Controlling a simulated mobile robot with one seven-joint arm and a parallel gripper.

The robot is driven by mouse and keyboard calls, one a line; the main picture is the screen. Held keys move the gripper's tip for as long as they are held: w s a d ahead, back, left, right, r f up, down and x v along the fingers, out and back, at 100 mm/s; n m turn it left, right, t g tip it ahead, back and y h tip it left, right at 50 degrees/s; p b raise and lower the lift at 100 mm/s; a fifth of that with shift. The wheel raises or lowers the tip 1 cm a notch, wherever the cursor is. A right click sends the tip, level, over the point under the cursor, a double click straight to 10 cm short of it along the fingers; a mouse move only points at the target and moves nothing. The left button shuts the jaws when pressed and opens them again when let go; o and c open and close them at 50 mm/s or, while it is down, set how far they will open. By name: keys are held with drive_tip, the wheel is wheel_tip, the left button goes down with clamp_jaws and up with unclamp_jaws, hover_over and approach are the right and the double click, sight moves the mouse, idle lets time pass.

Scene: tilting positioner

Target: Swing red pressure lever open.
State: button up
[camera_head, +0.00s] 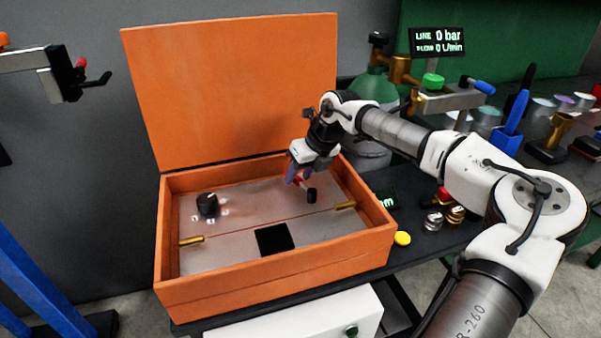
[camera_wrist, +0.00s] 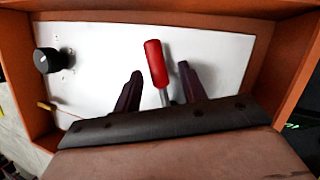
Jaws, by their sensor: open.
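The red pressure lever (camera_wrist: 155,63) stands on the light metal panel (camera_wrist: 100,60) inside the orange box. In the wrist view its red grip points up the picture and its metal shaft runs down between my fingers. My gripper (camera_wrist: 158,78) is open, with one dark finger on each side of the lever and a visible gap on both sides. In the head view my gripper (camera_head: 298,180) reaches down into the right part of the box, and a little red of the lever (camera_head: 300,182) shows at the fingers. The lever's base is hidden.
The orange box (camera_head: 270,275) has its lid (camera_head: 235,90) raised at the back and walls around the panel. A black knob (camera_head: 207,205) sits at the panel's left. A display (camera_head: 437,41) reads 0 bar and 0 L/min. A green cylinder (camera_head: 372,88) stands behind the box.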

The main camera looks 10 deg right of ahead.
drive_tip(key=b+v, duration=0.1)
drive_tip(key=v, duration=1.3)
drive_tip(key=shift+f, duration=0.1)
